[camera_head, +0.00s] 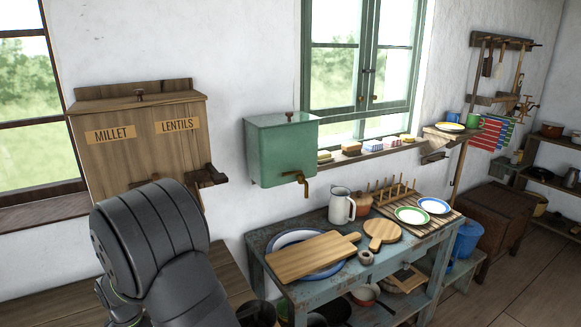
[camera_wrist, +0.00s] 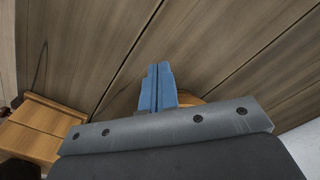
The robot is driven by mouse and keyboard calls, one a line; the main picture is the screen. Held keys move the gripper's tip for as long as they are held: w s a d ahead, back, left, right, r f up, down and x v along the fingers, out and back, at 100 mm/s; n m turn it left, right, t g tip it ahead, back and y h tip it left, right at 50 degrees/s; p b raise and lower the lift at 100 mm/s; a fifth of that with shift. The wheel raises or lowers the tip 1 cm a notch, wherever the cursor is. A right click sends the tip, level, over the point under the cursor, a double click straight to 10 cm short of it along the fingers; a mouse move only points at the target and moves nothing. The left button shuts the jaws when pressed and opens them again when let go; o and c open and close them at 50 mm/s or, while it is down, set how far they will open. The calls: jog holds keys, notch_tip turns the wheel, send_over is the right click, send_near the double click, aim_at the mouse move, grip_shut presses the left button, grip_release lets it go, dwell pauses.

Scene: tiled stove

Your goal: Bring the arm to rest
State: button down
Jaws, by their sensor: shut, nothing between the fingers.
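My gripper (camera_wrist: 158,88) shows in the wrist view as two blue fingers pressed together, with nothing between them. It faces a brown wooden plank surface (camera_wrist: 75,40); I cannot tell whether it touches it. In the head view my dark arm rises at the lower left, in front of the wooden bin labelled MILLET and LENTILS (camera_head: 138,165). My gripper is hidden there.
The wrist view shows an orange-brown wooden box (camera_wrist: 38,128) at left and part of an orange rounded thing (camera_wrist: 190,99) behind the fingers. Right of my arm are a green wall tank (camera_head: 280,150) and a blue worktable (camera_head: 340,268) with boards, a jug (camera_head: 341,206) and plates.

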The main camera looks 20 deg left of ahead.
jog(key=w, duration=0.1)
jog(key=w+f, duration=0.1)
jog(key=w, duration=0.1)
jog(key=shift+w+a, duration=0.1)
jog(key=shift+a, duration=0.05)
jog(key=s, duration=0.7)
jog(key=s+d, duration=0.1)
jog(key=s, duration=0.6)
jog(key=s+d, duration=0.1)
jog(key=s, duration=0.7)
jog(key=shift+s+d+r, duration=0.1)
jog(key=shift+d, duration=0.05)
notch_tip(320, 180, up, 12)
jog(key=w+n, duration=0.1)
jog(key=shift+a, duration=0.25)
jog(key=shift+w, duration=0.1)
